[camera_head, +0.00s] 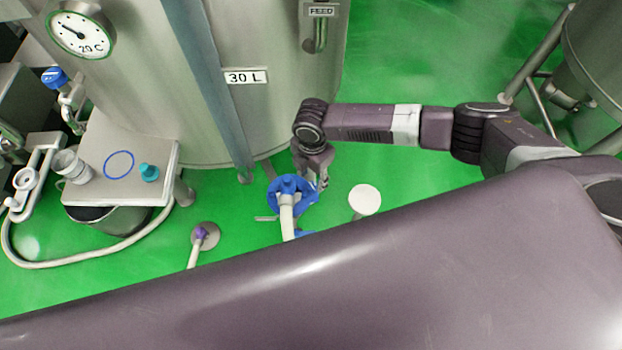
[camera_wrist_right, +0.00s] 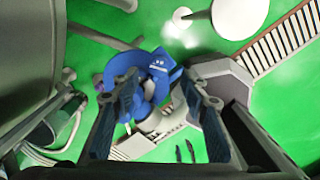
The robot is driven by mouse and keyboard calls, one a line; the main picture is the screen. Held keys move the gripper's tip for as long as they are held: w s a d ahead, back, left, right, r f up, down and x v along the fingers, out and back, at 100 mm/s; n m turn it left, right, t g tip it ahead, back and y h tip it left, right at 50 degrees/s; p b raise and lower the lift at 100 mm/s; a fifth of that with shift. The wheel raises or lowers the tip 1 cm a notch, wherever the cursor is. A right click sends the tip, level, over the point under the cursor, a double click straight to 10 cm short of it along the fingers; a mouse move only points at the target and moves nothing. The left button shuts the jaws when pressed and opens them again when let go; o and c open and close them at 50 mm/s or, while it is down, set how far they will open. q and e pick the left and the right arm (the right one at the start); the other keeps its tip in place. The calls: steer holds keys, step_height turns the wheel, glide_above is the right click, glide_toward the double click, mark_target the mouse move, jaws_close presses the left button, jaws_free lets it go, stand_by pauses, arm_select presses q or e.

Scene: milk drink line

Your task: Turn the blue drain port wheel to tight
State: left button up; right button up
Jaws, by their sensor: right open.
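The blue drain port wheel (camera_head: 275,197) is low over the green floor in front of the big steel tank, around the top of a pale pipe. My right gripper (camera_head: 320,182) is at the wheel's right edge, pointing down. In the right wrist view the wheel (camera_wrist_right: 150,63) lies ahead of and partly between the two fingers of the right gripper (camera_wrist_right: 163,92), which are spread apart. I cannot tell whether a finger touches the wheel. Part of the wheel is hidden by the left finger. My left gripper is not in view.
The steel tank (camera_head: 262,110) with its 30 L label stands just behind the wheel. A white disc (camera_head: 365,199) on a post stands to the right, and a purple-topped pipe (camera_head: 200,233) to the left. A small table (camera_head: 100,185) stands at left with a hose.

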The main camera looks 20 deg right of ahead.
mark_target(312, 186)
step_height(312, 186, down, 4)
steer(key=shift+w+r, duration=0.1)
steer(key=shift+r, duration=0.05)
steer(key=shift+f, duration=0.5)
steer(key=c, duration=0.9)
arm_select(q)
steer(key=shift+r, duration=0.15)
arm_select(e)
jaws_close()
